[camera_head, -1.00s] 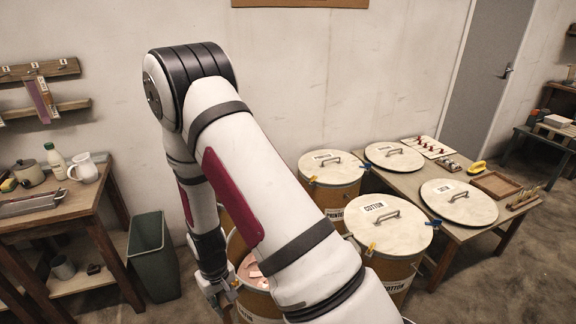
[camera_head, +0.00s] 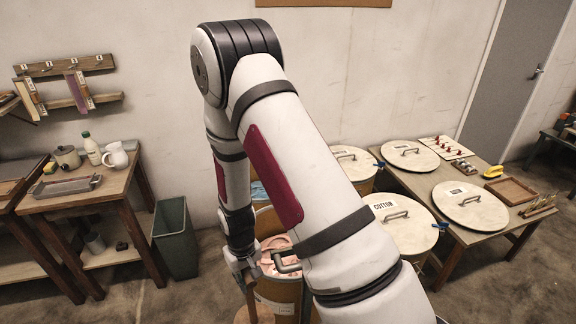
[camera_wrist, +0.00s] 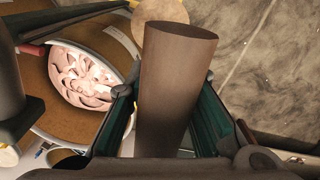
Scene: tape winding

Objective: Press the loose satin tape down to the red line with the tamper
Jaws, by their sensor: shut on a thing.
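My gripper (camera_wrist: 165,125) is shut on a thick brown wooden cylinder, the tamper (camera_wrist: 172,75), in the wrist view. A round tan disc (camera_wrist: 160,14) shows behind its far end, probably its foot. In the head view the tamper (camera_head: 251,303) hangs below my gripper (camera_head: 245,272), beside the front left of an open drum (camera_head: 283,296). Loose pink satin tape (camera_wrist: 85,78) lies in folds in that drum, and it also shows in the head view (camera_head: 275,252), partly hidden by my arm. The tamper is apart from the tape. I cannot make out the red line.
Lidded drums, one marked cotton (camera_head: 395,214), stand right of my arm. A table (camera_head: 462,240) with lids and a tray (camera_head: 510,190) is behind them. A green bin (camera_head: 175,240) and a workbench (camera_head: 110,190) are on the left.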

